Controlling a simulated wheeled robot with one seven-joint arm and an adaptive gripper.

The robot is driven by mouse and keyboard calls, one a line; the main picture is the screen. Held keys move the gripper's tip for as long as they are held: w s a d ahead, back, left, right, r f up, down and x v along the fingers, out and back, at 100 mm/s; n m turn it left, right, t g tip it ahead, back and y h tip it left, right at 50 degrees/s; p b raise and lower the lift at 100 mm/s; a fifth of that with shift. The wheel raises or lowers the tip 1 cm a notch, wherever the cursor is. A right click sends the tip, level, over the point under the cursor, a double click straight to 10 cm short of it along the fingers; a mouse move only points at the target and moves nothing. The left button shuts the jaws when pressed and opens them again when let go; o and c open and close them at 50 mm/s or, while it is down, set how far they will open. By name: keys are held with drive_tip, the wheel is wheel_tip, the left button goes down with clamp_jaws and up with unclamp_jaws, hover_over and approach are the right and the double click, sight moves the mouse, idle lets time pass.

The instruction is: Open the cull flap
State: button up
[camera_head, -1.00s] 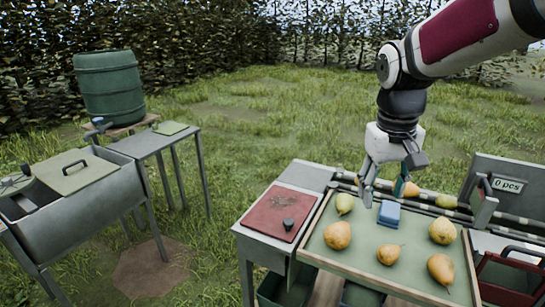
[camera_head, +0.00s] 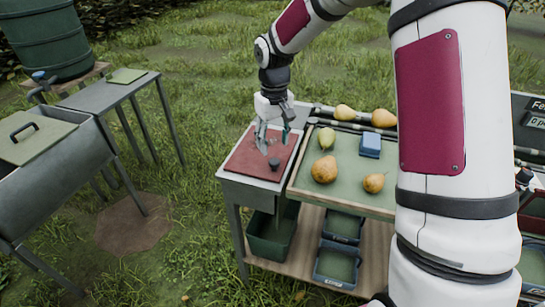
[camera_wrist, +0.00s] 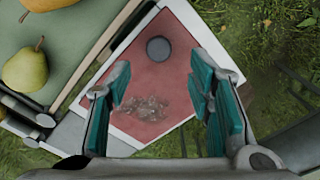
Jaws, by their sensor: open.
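The cull flap is a red square panel (camera_head: 247,158) with a worn grey patch and a dark round knob (camera_head: 274,163). It lies flat and closed on the left end of the grey bench. In the wrist view the red flap (camera_wrist: 177,70) fills the middle, with its knob (camera_wrist: 158,49) beyond my fingertips and slightly left of centre. My gripper (camera_head: 275,140) is open and empty above the flap, pointing down. In the wrist view its teal-padded fingers (camera_wrist: 160,95) stand apart on either side of the worn patch, touching nothing I can make out.
A green sorting tray (camera_head: 345,175) with pears and a blue block (camera_head: 370,145) adjoins the flap on the right. A dark green bin (camera_head: 272,232) stands below the flap. A grey side table (camera_head: 110,92) and a sink (camera_head: 50,165) stand left. Grass between is open.

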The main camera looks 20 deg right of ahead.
sight(274, 161)
drive_tip(key=shift+d+f, duration=0.1)
drive_tip(key=shift+f, duration=3.1)
clamp_jaws()
